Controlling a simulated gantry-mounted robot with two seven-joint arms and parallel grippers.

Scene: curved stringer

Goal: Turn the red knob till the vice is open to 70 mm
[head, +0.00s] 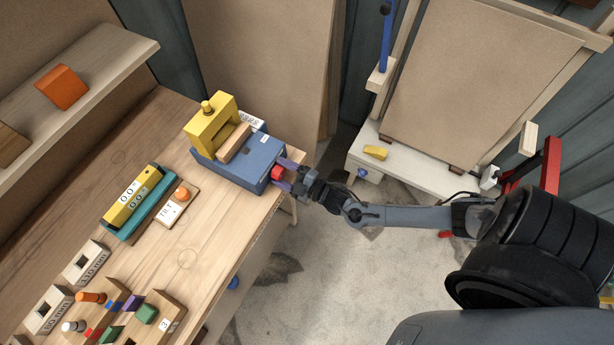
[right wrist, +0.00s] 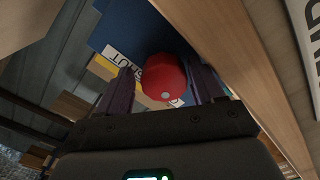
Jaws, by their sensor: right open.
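The vice has a blue base (head: 245,160) and a yellow frame (head: 211,122), with a wooden block (head: 234,143) at its jaw. It stands at the far right corner of the wooden bench. The red knob (head: 278,173) is on the vice's end facing the bench edge. My right gripper (head: 282,176) is open, with its purple fingers on either side of the knob. In the right wrist view the red knob (right wrist: 164,78) sits between the two fingers; whether they touch it I cannot tell. The vice's opening reading is not legible. My left gripper is not in view.
A yellow and teal counter (head: 135,203) and a tilt board with an orange knob (head: 178,205) are on the bench (head: 187,258). Wooden blocks with coloured pegs (head: 95,310) stand at the front left. A shelf (head: 95,65) holds an orange block (head: 62,87).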

